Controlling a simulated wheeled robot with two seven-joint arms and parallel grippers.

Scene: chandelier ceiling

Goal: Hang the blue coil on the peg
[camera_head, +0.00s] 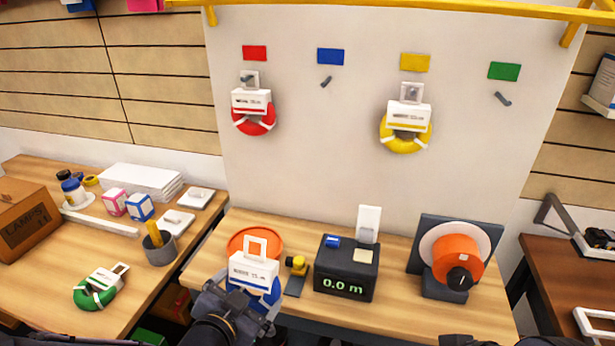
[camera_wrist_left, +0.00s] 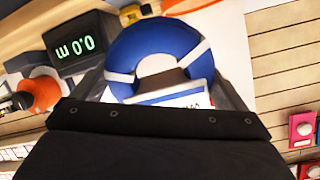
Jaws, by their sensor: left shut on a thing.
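The blue coil (camera_head: 266,297) has white bands and a white label card with a square hanging loop on top. My left gripper (camera_head: 241,304) is shut on the coil and holds it upright at the front of the middle bench. In the left wrist view the blue coil (camera_wrist_left: 155,42) lies between the two fingers. The peg (camera_head: 326,81) under the blue tag (camera_head: 330,56) on the white wall panel is bare.
A red coil (camera_head: 254,124) and a yellow coil (camera_head: 405,143) hang on the panel. The peg (camera_head: 503,99) under the green tag is bare. An orange disc (camera_head: 256,238), a meter box reading 0.0 m (camera_head: 345,270) and an orange reel (camera_head: 457,262) stand on the bench. A green coil (camera_head: 96,291) lies left.

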